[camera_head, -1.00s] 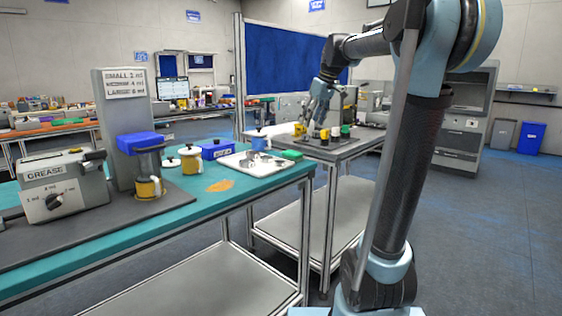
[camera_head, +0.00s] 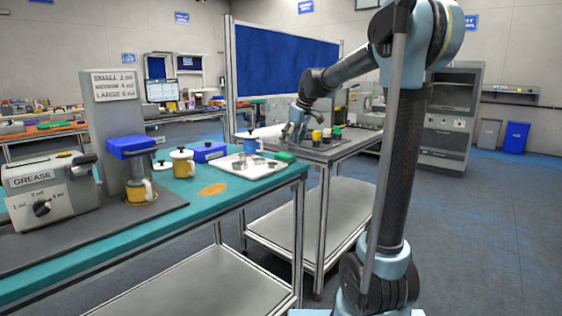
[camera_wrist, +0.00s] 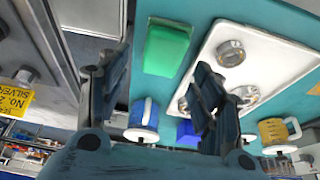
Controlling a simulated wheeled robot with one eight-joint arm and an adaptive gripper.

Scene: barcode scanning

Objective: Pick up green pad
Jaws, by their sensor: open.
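The green pad (camera_wrist: 167,49) lies flat on the teal table top in the wrist view, beside the white tray (camera_wrist: 210,52). In the head view the green pad (camera_head: 285,157) is near the table's far right corner, at the tray's right end. My gripper (camera_wrist: 160,75) is open and empty, with one finger on each side of the pad in the picture and the pad beyond the fingertips. In the head view my gripper (camera_head: 292,134) hangs above that corner, apart from the pad.
The tray holds metal rings. A blue mug (camera_head: 254,142), a yellow mug (camera_head: 183,164) and a blue box (camera_head: 208,151) stand near it. A grease dispenser (camera_head: 48,188) is at left. A grey table (camera_head: 350,142) with small items stands behind, across a gap.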

